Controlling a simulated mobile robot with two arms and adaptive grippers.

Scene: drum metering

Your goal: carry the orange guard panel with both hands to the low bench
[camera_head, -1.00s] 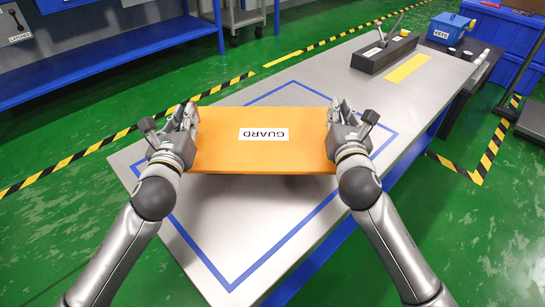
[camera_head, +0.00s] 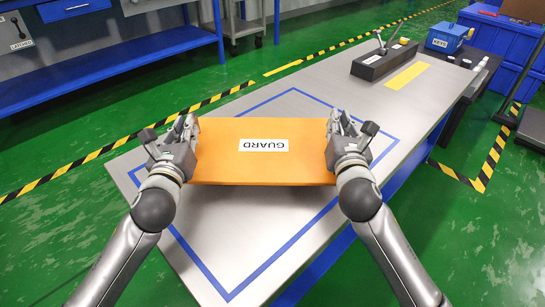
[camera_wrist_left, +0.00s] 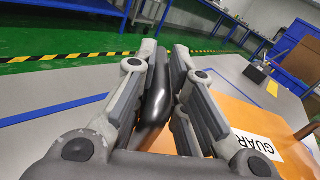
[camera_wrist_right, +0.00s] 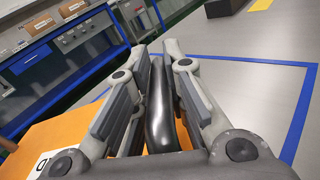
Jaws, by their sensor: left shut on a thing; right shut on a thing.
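The orange guard panel (camera_head: 228,164), with a white GUARD label, is level or nearly so over the grey low bench (camera_head: 402,110). It lies across the blue outline (camera_head: 290,243) on the bench top. A shadow shows under its near edge; I cannot tell how large any gap is. My left gripper (camera_head: 186,124) is shut at the panel's left end, my right gripper (camera_head: 338,118) at its right end. In the left wrist view the fingers close on a dark handle (camera_wrist_left: 157,100); in the right wrist view, on another (camera_wrist_right: 158,105). The handles' lower parts are hidden.
A black block with a lever (camera_head: 382,62) and a yellow strip (camera_head: 407,75) are at the bench's far end. Beyond are a blue KEYS box (camera_head: 447,38) and blue bins (camera_head: 497,45). A blue shelf rack (camera_head: 120,80) stands back left. Yellow-black tape marks the green floor.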

